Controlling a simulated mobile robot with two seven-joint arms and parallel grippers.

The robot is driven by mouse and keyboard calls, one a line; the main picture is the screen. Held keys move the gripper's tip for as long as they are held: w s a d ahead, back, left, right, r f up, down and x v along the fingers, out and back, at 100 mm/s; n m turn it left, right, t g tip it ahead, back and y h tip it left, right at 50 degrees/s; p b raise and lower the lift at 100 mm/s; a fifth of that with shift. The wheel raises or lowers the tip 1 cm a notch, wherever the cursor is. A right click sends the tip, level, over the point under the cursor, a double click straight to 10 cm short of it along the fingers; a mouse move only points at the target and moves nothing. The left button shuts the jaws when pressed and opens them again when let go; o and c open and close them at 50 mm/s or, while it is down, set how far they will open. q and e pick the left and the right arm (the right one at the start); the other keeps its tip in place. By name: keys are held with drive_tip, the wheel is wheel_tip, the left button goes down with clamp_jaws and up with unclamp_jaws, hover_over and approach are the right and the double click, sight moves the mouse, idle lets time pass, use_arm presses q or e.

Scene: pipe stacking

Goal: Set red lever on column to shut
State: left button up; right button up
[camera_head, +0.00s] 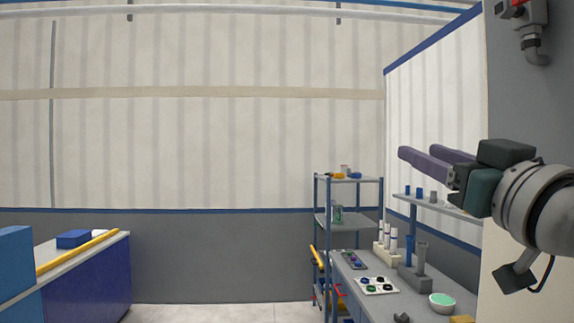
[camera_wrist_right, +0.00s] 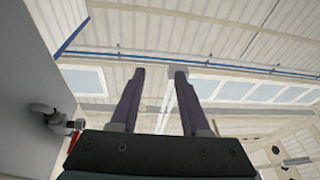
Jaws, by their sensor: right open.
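A grey box with a red part (camera_head: 519,6), which looks like the red lever, is on the grey column (camera_head: 520,100) at the top right of the head view. The frame's top edge cuts it off, so its setting cannot be told. A grey elbow pipe hangs below it. In the right wrist view a small red part (camera_wrist_right: 77,124) shows at the left, partly hidden by my gripper body. My right gripper (camera_head: 418,154) is open and empty, below and left of the box, apart from it. Its two fingers also show in the right wrist view (camera_wrist_right: 159,78). My left gripper is not in view.
A workbench (camera_head: 350,268) with racks, small parts and a green-filled bowl (camera_head: 442,302) stands below my right arm. A shelf unit (camera_head: 330,225) is behind it. A blue counter (camera_head: 90,280) stands at the left. The floor between is clear.

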drive_tip(key=s+a+f+g+h+p, duration=0.1)
drive_tip(key=s+f+g+p, duration=0.4)
drive_tip(key=s, duration=0.3)
drive_tip(key=s+f+g+h+p, duration=0.1)
drive_tip(key=s+f+g+p, duration=0.45)
drive_tip(key=s, duration=0.25)
use_arm(q)
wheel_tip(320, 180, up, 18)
drive_tip(key=p, duration=0.4)
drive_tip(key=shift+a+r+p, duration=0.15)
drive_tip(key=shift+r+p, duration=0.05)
drive_tip(key=shift+p, duration=0.1)
use_arm(e)
drive_tip(key=s+d+f+g+h, duration=0.1)
drive_tip(key=s+g, duration=0.5)
drive_tip(key=s, duration=1.1)
drive_tip(key=shift+f+m+g, duration=0.15)
drive_tip(key=shift+m+g, duration=0.2)
drive_tip(key=shift+m, duration=0.05)
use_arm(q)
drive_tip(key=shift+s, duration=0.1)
use_arm(e)
drive_tip(key=shift+d, duration=0.1)
